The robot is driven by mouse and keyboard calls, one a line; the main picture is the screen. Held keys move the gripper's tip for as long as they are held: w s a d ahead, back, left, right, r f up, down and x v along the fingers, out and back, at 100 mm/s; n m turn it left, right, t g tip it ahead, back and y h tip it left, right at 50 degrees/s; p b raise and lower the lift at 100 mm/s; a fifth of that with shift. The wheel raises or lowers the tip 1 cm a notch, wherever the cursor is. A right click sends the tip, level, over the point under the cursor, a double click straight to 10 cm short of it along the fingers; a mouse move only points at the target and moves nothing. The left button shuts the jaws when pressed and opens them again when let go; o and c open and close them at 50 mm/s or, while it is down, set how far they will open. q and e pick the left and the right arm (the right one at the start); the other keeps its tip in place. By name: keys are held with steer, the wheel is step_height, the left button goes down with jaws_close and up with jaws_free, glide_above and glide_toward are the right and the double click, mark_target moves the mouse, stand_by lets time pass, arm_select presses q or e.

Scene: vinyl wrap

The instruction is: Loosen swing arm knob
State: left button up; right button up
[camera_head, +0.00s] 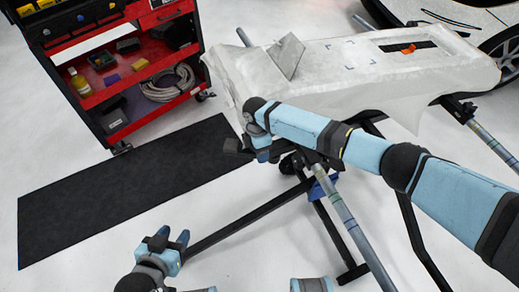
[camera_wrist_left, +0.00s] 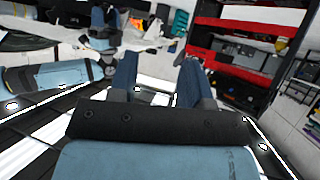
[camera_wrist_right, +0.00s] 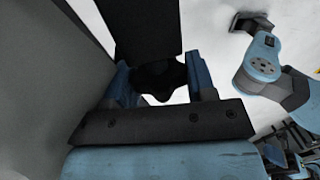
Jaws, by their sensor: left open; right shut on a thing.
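A dark lobed knob (camera_wrist_right: 158,78) sits between the blue fingers of my right gripper (camera_wrist_right: 160,86) in the right wrist view, under a broad black bar (camera_wrist_right: 140,25). The fingers are shut on it from both sides. In the head view my right gripper (camera_head: 267,150) is below the near edge of the covered work stand (camera_head: 240,85); its fingertips are mostly hidden. My left gripper (camera_head: 167,243) is low at the bottom left of the head view, open and empty, away from the stand. It also shows in the left wrist view (camera_wrist_left: 158,72) with its fingers apart.
A red and black tool cart (camera_head: 100,132) stands at the upper left, with a black mat (camera_head: 110,195) in front. Stand legs (camera_head: 345,215) and a floor bar (camera_head: 235,215) lie near my grippers. A grey card (camera_head: 287,56) rests on the stand. A car wheel (camera_head: 505,50) is at right.

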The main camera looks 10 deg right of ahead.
steer(key=o, duration=0.9)
steer(key=r, duration=0.4)
steer(key=w+r+p, duration=0.1)
steer(key=r, duration=0.4)
steer(key=w+r+p, duration=0.1)
steer(key=r, duration=0.3)
steer(key=shift+a+r, duration=0.3)
